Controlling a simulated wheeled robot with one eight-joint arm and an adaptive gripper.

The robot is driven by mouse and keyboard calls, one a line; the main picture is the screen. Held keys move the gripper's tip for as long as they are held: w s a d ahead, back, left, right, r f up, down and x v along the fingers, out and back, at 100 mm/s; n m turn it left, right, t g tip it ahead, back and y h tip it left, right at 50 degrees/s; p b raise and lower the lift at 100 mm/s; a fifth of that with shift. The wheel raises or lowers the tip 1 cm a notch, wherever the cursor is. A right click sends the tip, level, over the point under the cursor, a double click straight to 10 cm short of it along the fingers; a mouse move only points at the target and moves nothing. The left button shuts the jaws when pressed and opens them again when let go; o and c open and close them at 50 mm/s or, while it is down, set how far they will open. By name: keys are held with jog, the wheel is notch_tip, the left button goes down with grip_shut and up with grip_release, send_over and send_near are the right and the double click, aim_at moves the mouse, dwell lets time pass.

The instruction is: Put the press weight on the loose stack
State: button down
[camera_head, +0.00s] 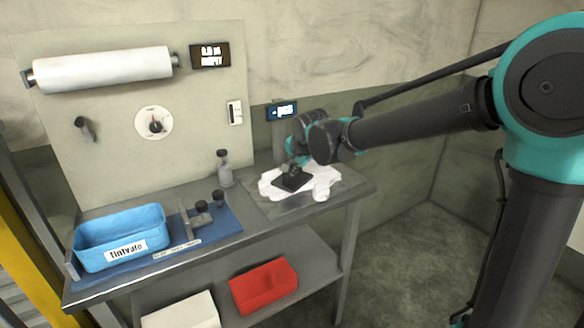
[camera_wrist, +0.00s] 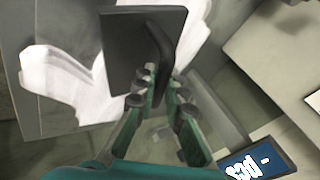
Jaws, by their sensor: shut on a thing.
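The press weight (camera_head: 291,181) is a dark flat plate with an upright handle. It lies over the loose stack (camera_head: 321,184), a pile of white sheets on the right end of the bench. My gripper (camera_head: 292,168) is above the plate and shut on its handle. In the wrist view the weight (camera_wrist: 122,50) covers part of the white stack (camera_wrist: 62,82), and the gripper fingers (camera_wrist: 160,82) close around the handle. I cannot tell whether the plate's underside touches the stack.
A blue bin (camera_head: 120,238) labelled "Tintvato" stands at the bench's left on a blue mat (camera_head: 226,222). A bottle (camera_head: 224,170) stands near the back panel. Small dark-knobbed items sit on the mat. A red bin (camera_head: 263,287) and a white box (camera_head: 180,312) are on the lower shelf.

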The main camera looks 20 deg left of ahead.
jog(key=shift+f, duration=0.15)
jog(key=c, duration=1.6)
grip_release()
jog(key=shift+r, duration=0.2)
jog(key=v, duration=1.2)
jog(key=shift+r, duration=0.2)
jog(key=w+d+f+n+h, duration=0.1)
jog(key=d+f, duration=0.3)
jog(key=d, duration=0.3)
jog(key=w+d+f+h, duration=0.1)
jog(key=d+f, duration=0.3)
jog(key=d, duration=0.4)
jog(key=s+d+f+n, duration=0.1)
jog(key=s+d+f, duration=0.4)
jog(key=d, duration=0.3)
jog(key=s+d+f+n+g+h, duration=0.1)
jog(key=s+d+f, duration=0.4)
jog(key=d+f, duration=0.2)
jog(key=s+d+f+n+h, duration=0.1)
jog(key=s+d+f, duration=0.4)
jog(key=d, duration=0.6)
jog(key=shift+d+f+n+g, duration=0.15)
jog(key=shift+f+n+g, duration=0.25)
jog(key=shift+f, duration=0.1)
